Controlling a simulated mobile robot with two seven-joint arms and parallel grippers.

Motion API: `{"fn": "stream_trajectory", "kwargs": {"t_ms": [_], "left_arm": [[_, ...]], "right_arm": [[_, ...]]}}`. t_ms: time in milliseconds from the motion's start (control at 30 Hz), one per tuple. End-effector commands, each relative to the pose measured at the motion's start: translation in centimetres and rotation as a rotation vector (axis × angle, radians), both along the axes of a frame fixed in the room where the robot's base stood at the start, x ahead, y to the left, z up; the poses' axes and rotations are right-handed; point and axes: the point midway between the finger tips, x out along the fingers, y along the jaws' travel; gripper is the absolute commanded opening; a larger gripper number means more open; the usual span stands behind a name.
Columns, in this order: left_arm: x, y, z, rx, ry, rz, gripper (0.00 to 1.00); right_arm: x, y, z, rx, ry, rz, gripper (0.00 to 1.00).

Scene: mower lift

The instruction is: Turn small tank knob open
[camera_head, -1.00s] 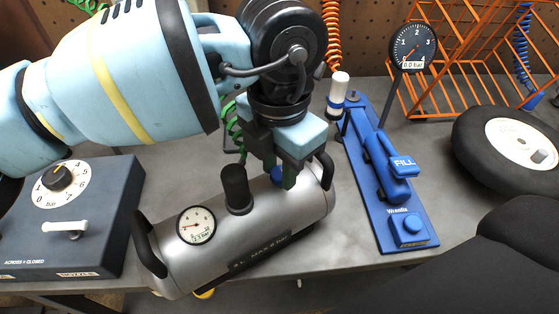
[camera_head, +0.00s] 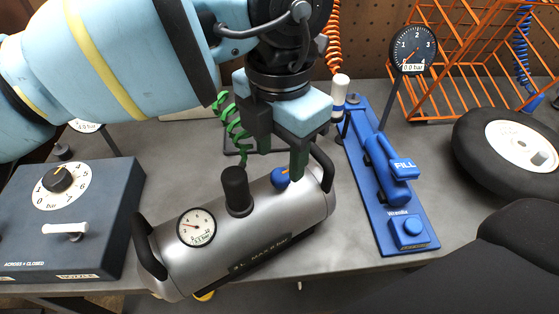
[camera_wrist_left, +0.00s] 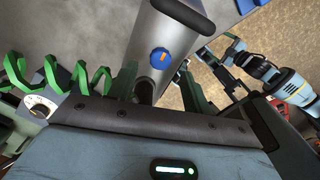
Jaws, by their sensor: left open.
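The small tank (camera_head: 262,225) is a silver cylinder lying on the bench, with black end handles. Its blue knob (camera_head: 281,178) with an orange mark sits on top near the right end. My left gripper (camera_head: 280,160) is open above the knob, pointing down, with nothing held. In the left wrist view the knob (camera_wrist_left: 160,58) shows between the two green fingers, apart from both. A round gauge (camera_head: 196,227) and a black cap (camera_head: 236,190) are on the tank left of the knob. My right gripper (camera_wrist_left: 228,50) appears small in the left wrist view; its jaws are unclear.
A dark control box (camera_head: 70,220) with a dial stands left of the tank. A blue pump (camera_head: 400,205) with a FILL lever stands right of it. A wheel (camera_head: 515,145) and an orange rack (camera_head: 460,70) are further right. Green coiled hose (camera_head: 232,125) lies behind the gripper.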

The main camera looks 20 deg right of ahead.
Motion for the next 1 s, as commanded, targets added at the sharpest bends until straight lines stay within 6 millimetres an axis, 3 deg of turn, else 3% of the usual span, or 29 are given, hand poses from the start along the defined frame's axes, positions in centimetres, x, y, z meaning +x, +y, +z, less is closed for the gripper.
{"fn": "stream_trajectory", "kwargs": {"t_ms": [100,300,1000], "left_arm": [[0.0,0.0,2.0,0.000,-0.002,0.001,0.49],[0.0,0.0,3.8,0.001,-0.001,0.001,0.49],[0.0,0.0,4.1,0.001,0.000,0.000,0.49]], "right_arm": [[0.0,0.0,0.0,0.000,0.001,0.000,0.91],[-0.2,0.0,0.1,0.000,0.004,-0.001,0.91],[0.0,0.0,0.1,0.001,0.000,-0.001,0.91]]}}
